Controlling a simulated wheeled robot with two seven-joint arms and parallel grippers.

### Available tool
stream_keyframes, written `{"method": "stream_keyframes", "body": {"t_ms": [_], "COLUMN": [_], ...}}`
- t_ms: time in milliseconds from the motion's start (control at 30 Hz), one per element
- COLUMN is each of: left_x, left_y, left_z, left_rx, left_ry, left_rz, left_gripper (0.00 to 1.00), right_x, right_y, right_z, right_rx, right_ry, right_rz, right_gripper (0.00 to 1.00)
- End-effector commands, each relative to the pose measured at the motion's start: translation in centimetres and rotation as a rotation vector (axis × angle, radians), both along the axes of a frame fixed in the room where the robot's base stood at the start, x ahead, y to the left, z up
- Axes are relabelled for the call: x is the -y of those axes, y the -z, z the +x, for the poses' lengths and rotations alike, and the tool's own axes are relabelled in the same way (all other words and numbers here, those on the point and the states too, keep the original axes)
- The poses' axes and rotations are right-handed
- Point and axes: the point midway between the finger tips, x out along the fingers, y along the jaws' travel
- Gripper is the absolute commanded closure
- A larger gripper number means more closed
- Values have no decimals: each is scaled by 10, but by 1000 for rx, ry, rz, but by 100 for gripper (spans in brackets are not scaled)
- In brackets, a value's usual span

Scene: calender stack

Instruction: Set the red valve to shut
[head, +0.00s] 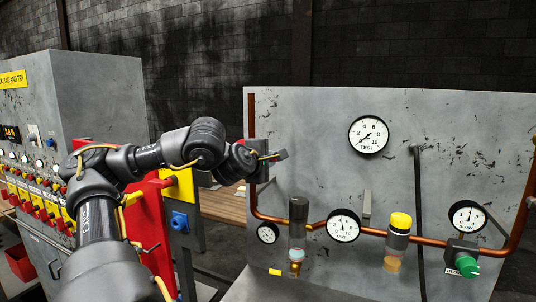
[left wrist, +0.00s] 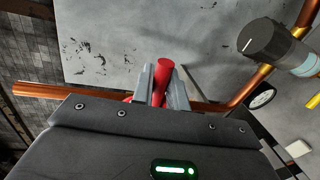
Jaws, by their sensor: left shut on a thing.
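The red valve shows in the left wrist view as a red handle (left wrist: 163,68) standing up between the two grey fingers of my left gripper (left wrist: 162,80). The fingers are shut on this handle. A bit more red shows low beside the left finger, by the copper pipe; the rest of the valve is hidden behind my gripper. In the head view my left gripper (head: 274,156) is at the left edge of the grey panel (head: 310,130), at the upright copper pipe, and hides most of the valve. My right gripper is not in view.
The copper pipe (head: 372,231) runs along the panel past a dark-topped cylinder (head: 298,215), a yellow-capped unit (head: 399,222) and a green knob (head: 467,268). A TEST gauge (head: 369,134) is above. A grey cabinet (head: 100,100) with red switches stands left.

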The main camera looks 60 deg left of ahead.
Motion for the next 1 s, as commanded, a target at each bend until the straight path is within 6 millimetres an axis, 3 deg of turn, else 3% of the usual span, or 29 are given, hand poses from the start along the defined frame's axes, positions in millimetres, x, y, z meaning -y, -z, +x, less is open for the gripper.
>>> {"method": "stream_keyframes", "body": {"t_ms": [833,867,1000], "left_x": [-1,-1,-1], "left_y": [12,12,12], "left_z": [-3,-3,-3], "left_rx": [-73,-73,-72], "left_ry": [-1,-1,-1], "left_rz": [109,109,108], "left_gripper": [100,82,65], "right_x": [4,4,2], "right_y": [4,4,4], "right_z": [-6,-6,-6], "right_rx": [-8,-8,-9], "right_ry": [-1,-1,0], "right_rz": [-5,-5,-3], "right_gripper": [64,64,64]}}
